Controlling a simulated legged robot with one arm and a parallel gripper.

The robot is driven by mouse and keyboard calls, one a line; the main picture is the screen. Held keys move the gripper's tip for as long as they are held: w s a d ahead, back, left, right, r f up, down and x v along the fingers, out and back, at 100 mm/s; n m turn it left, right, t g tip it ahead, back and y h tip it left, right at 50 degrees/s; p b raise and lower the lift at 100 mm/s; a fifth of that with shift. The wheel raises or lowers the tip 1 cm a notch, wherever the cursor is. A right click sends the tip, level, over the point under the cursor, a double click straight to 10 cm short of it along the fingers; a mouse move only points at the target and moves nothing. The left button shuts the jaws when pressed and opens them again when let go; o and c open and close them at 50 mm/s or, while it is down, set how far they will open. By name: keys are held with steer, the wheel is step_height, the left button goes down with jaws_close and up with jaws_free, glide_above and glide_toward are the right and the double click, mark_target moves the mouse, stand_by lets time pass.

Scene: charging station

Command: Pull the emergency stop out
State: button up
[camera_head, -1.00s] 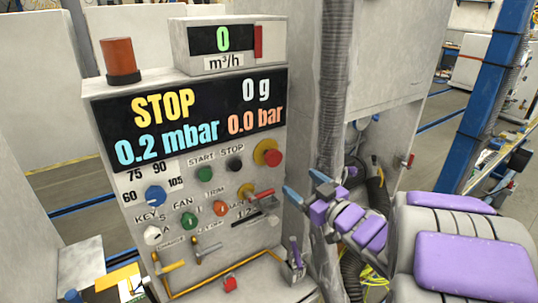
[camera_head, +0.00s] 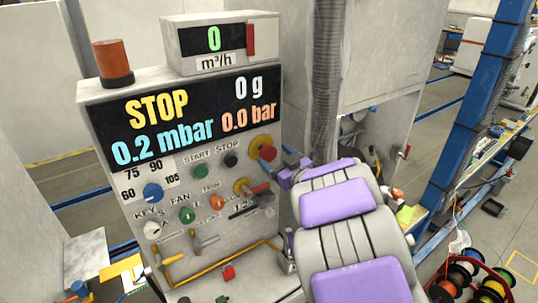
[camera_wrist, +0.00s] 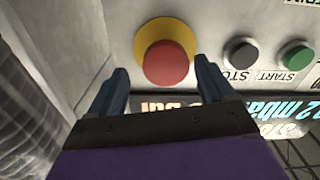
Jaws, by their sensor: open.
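The emergency stop is a red mushroom button (camera_head: 267,152) on a yellow round base, at the upper right of the control panel's button area. In the wrist view the red button (camera_wrist: 168,63) shows large, with its yellow collar (camera_wrist: 165,30) behind it. My gripper (camera_head: 270,168) is at the panel, close to the button. In the wrist view my gripper (camera_wrist: 164,80) is open, with one blue-grey finger on each side of the red button. I cannot tell whether either finger touches it. My purple and grey arm hides part of the panel's right side.
The black stop button (camera_head: 231,159) and green start button (camera_head: 203,171) sit left of the emergency stop. A red-handled lever (camera_head: 260,188) is just below it. A grey ribbed hose (camera_head: 327,80) runs vertically to the right. An orange beacon (camera_head: 113,60) stands on the cabinet.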

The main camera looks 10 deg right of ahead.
mark_target(271, 154)
steer(key=x, duration=0.3)
steer(key=shift+a, duration=0.3)
steer(key=shift+w+a, duration=0.15)
steer(key=shift+a, duration=0.4)
steer(key=shift+d, duration=0.3)
steer(key=shift+c, duration=0.2)
steer(key=shift+d, duration=0.3)
steer(key=c, duration=0.3)
steer(key=shift+a, duration=0.3)
steer(key=c, duration=0.6)
steer(key=shift+d+r, duration=0.1)
steer(key=c, duration=0.5)
steer(key=shift+s+p, duration=0.4)
steer(key=shift+p, duration=0.1)
steer(key=shift+c, duration=0.3)
steer(key=shift+s+d, duration=0.2)
steer(key=shift+s, duration=0.1)
steer(key=shift+d, duration=0.1)
steer(key=o, duration=1.3)
steer(key=shift+s, duration=0.15)
steer(key=shift+o, duration=1)
